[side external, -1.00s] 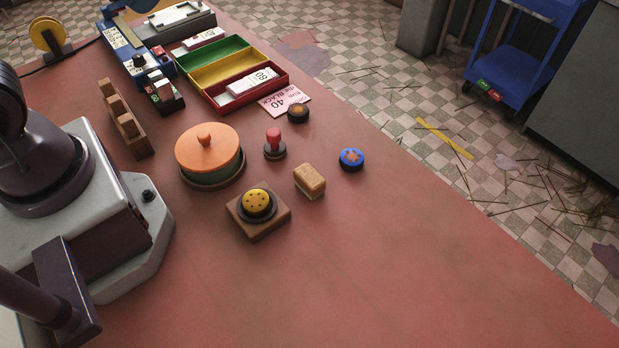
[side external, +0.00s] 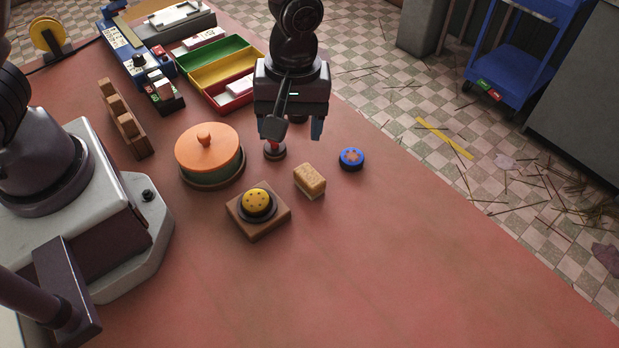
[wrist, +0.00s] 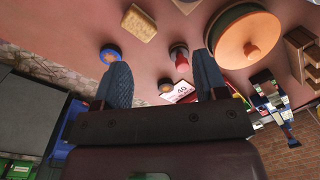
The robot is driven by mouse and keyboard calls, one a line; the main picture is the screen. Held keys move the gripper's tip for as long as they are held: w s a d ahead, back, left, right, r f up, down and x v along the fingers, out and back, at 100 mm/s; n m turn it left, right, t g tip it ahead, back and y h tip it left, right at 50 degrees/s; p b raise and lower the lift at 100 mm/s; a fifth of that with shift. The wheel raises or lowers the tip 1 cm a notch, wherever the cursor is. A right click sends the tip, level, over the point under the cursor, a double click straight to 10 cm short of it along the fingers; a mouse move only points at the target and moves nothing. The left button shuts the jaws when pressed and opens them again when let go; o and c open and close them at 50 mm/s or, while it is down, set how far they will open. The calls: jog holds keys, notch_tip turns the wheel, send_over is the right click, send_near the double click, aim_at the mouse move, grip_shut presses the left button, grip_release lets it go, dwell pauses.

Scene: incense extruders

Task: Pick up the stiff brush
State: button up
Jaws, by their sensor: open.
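The stiff brush looks to be the small tan block (side external: 310,180) lying on the red tabletop, between the yellow-topped piece and the blue disc. In the wrist view the tan block (wrist: 138,23) is near the top edge, beyond the fingertips. My gripper (side external: 294,130) is open with nothing between its fingers. In the side view it hangs above the table, up the picture from the block and apart from it. In the wrist view the two blue fingers of my gripper (wrist: 160,70) are spread wide.
A red-handled stamp (side external: 274,150) stands close to my gripper, partly hidden. A blue disc (side external: 351,158), an orange-lidded pot (side external: 208,155) and a yellow-topped piece on a wooden base (side external: 257,206) surround the block. Coloured trays (side external: 222,70) lie behind. The table's lower right is clear.

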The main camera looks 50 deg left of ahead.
aim_at(310, 175)
jog(key=w+f+n, duration=0.1)
jog(key=f+n, duration=0.1)
jog(key=f, duration=0.2)
jog(key=w+f+n, duration=0.1)
jog(key=f+n, duration=0.2)
jog(key=f, duration=0.2)
jog(key=w+f+n+t, duration=0.1)
jog(key=f+n, duration=0.1)
jog(key=f, duration=0.2)
jog(key=shift+d+f, duration=0.35)
jog(key=shift+f, duration=0.05)
jog(key=c, duration=1.1)
jog(key=shift+r, duration=0.1)
jog(key=shift+r, duration=0.6)
jog(key=s+a+r, duration=0.1)
jog(key=s+r, duration=0.3)
jog(key=s+a+r, duration=0.2)
jog(key=s+r, duration=0.1)
jog(key=s, duration=0.1)
jog(key=s+a+r, duration=0.2)
jog(key=s+r, duration=0.2)
jog(key=s, duration=0.1)
jog(key=shift+r, duration=0.35)
